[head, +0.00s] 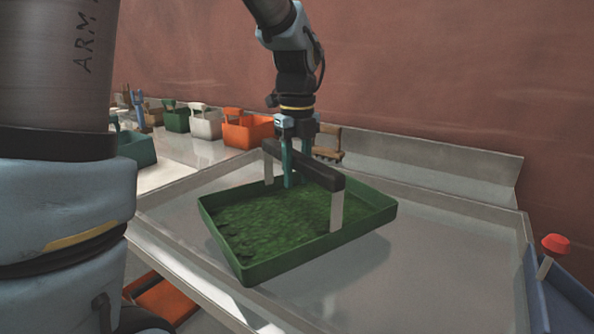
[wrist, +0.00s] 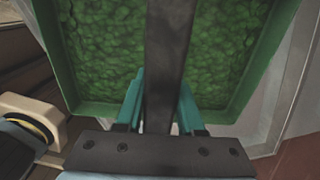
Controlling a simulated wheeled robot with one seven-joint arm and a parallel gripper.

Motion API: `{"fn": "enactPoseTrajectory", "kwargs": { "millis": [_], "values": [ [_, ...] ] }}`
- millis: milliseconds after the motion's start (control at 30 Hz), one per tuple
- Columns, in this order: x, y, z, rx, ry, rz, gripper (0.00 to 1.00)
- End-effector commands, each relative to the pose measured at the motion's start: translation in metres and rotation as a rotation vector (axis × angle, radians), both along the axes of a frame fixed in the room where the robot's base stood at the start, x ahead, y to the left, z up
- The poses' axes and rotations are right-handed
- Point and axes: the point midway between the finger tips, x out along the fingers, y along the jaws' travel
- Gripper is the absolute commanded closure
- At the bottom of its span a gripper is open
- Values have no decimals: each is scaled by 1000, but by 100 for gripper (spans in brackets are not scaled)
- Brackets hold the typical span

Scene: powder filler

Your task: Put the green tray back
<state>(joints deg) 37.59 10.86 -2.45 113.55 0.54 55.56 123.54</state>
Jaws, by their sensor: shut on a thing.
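The green tray (head: 290,256) holds a layer of green powder or granules and has a dark handle bar (head: 303,166) across it on two pale uprights. My gripper (head: 290,180) comes down from above and is shut on the handle bar. In the wrist view the two teal fingers (wrist: 160,110) sit on either side of the dark bar (wrist: 168,60), with the tray's green fill (wrist: 105,50) beyond. A shadow lies beneath the tray on the metal table, so it seems held above it; the gap is hard to tell.
The metal table (head: 440,290) is bare around the tray. Behind it, at the left, stand an orange bin (head: 248,130), a white bin (head: 205,122), a green bin (head: 176,117) and a teal tray (head: 138,150). A blue tray (head: 560,300) with a red-topped object (head: 555,244) is at the right edge.

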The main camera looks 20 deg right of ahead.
Motion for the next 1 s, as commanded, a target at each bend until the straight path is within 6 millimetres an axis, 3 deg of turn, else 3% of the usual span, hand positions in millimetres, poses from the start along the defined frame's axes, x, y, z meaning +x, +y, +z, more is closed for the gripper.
{"fn": "enactPoseTrajectory", "kwargs": {
  "millis": [67,100,333,667,767,1000],
  "values": [
    [0,0,-2,-1,-1,0,100],
    [0,0,-2,0,0,0,58],
    [0,0,-2,0,0,0,33],
    [0,0,4,0,0,0,33],
    [0,0,15,-2,-2,0,33],
    [1,-1,65,-3,-3,0,33]
  ]
}}
